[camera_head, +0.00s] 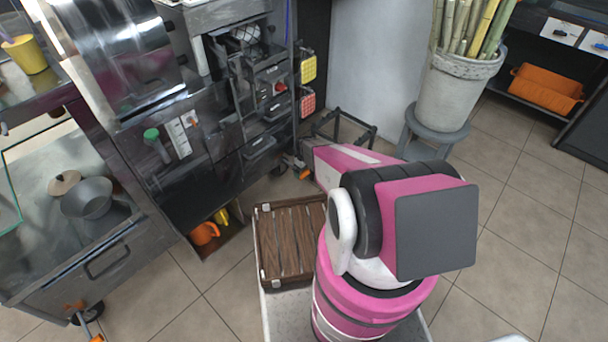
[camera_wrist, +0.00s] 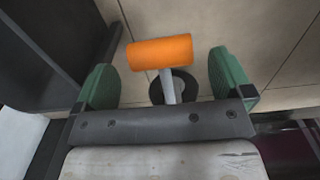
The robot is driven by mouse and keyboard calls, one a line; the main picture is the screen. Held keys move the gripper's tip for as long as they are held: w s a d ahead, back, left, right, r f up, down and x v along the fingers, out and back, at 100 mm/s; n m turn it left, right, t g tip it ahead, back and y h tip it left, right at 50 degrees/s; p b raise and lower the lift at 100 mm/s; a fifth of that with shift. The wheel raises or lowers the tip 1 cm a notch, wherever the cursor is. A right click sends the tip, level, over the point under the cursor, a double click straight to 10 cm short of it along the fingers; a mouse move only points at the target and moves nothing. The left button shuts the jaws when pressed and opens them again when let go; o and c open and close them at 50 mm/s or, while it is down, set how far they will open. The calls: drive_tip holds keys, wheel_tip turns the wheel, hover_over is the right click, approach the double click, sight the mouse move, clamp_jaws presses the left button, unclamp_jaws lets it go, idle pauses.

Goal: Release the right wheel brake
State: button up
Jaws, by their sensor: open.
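The right wheel brake shows in the wrist view as an orange cylindrical handle (camera_wrist: 160,52) on a short grey stem (camera_wrist: 167,87). The stem rises from a dark round wheel (camera_wrist: 174,86) at the floor. My gripper (camera_wrist: 162,62) is open, with one green finger on each side of the handle. Gaps show between the handle and both fingers. In the head view, a small orange part (camera_head: 304,173) shows at the foot of the press cart (camera_head: 220,110).
Another caster with an orange brake (camera_head: 75,305) is at the cart's lower left. A wooden crate (camera_head: 290,243) lies near my base. A grey stool (camera_head: 432,133) with a pot of canes (camera_head: 456,88) stands behind my arm. Tiled floor is clear at the right.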

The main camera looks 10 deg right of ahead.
sight(304, 173)
wheel_tip(304, 173, down, 3)
drive_tip(key=shift+f, duration=0.15)
drive_tip(key=c, duration=1.3)
drive_tip(key=shift+g+h, duration=0.4)
drive_tip(key=shift+g, duration=0.2)
drive_tip(key=r, duration=0.2)
drive_tip(key=w+r, duration=0.1)
drive_tip(key=r, duration=0.2)
drive_tip(key=a+r, duration=0.1)
drive_tip(key=r, duration=0.1)
drive_tip(key=shift+w+r, duration=0.15)
drive_tip(key=shift+r, duration=0.15)
drive_tip(key=shift+w+a+r, duration=0.1)
drive_tip(key=shift+w+r, duration=0.1)
drive_tip(key=shift+r, duration=0.1)
drive_tip(key=o, duration=1.3)
